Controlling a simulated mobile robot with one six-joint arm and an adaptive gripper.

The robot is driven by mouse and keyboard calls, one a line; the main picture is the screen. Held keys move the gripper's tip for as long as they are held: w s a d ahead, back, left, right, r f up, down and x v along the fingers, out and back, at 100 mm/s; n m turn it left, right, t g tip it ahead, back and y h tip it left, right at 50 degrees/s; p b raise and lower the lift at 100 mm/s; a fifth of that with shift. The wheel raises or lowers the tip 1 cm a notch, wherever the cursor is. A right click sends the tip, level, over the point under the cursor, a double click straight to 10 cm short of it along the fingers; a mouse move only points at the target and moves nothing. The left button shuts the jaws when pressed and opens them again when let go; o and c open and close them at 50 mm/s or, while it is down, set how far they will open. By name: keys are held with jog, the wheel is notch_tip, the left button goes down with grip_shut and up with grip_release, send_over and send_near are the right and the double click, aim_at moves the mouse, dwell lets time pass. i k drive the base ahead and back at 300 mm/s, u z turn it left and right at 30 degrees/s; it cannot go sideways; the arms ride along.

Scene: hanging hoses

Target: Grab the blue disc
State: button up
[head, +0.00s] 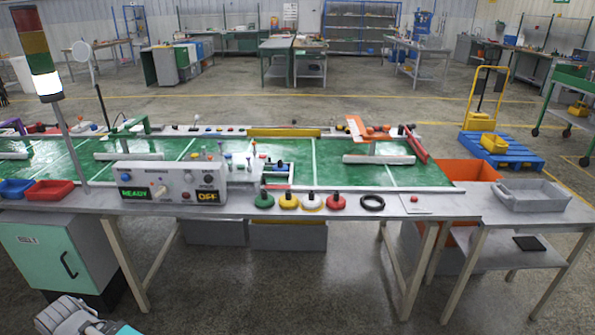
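I see no disc that is clearly blue. A row of knobbed discs lies along the front edge of the long table: a green disc (264,200), a yellow disc (289,202), a pale whitish-yellow disc (312,203) and a red disc (335,202). A black ring (372,203) lies to their right. My gripper (75,317) seems to be the grey part at the bottom left, cut by the picture edge, low in front of the table and far from the discs. Its fingers cannot be made out.
The long table (350,210) has a green top with white rails. A control box (170,184) stands left of the discs. A red tray (49,190), a blue tray (14,188) and a teal cabinet (50,255) are at left. A grey bin (533,196) is at right.

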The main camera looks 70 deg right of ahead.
aim_at(280, 166)
jog(key=k, duration=1.45)
jog(key=z, duration=1.95)
jog(key=i, duration=0.7)
jog(key=z, duration=0.2)
